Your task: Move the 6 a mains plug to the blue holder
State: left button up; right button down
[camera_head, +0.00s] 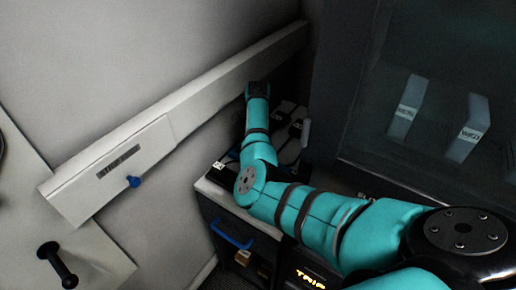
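My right arm reaches in from the right, and its dark gripper (258,88) is beside the pale wall rail, above the back of the cabinet top. I cannot tell whether it is open or shut, or whether it holds anything. Dark plug-like items (284,112) lie on the cabinet top just right of the arm, partly hidden by it; I cannot read which is the 6 a mains plug. A small blue holder-like peg (133,181) sticks out from a pale panel on the wall at left. My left gripper is not in view.
The dark cabinet has a blue handle (230,235) and a padlock (242,257) on its front. A pale wall rail (215,80) runs behind it. A black knob (57,265) is on a white surface at lower left. Two labelled pale blocks (407,105) show at right.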

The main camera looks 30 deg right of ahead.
jog(key=shift+f, duration=0.75)
dwell(0.6)
dwell(0.3)
jog(key=c, duration=0.9)
grip_release()
jog(key=shift+o, duration=0.3)
jog(key=o, duration=0.4)
jog(key=shift+o, duration=0.2)
jog(key=shift+r, duration=0.15)
jog(key=shift+r+p, duration=3.4)
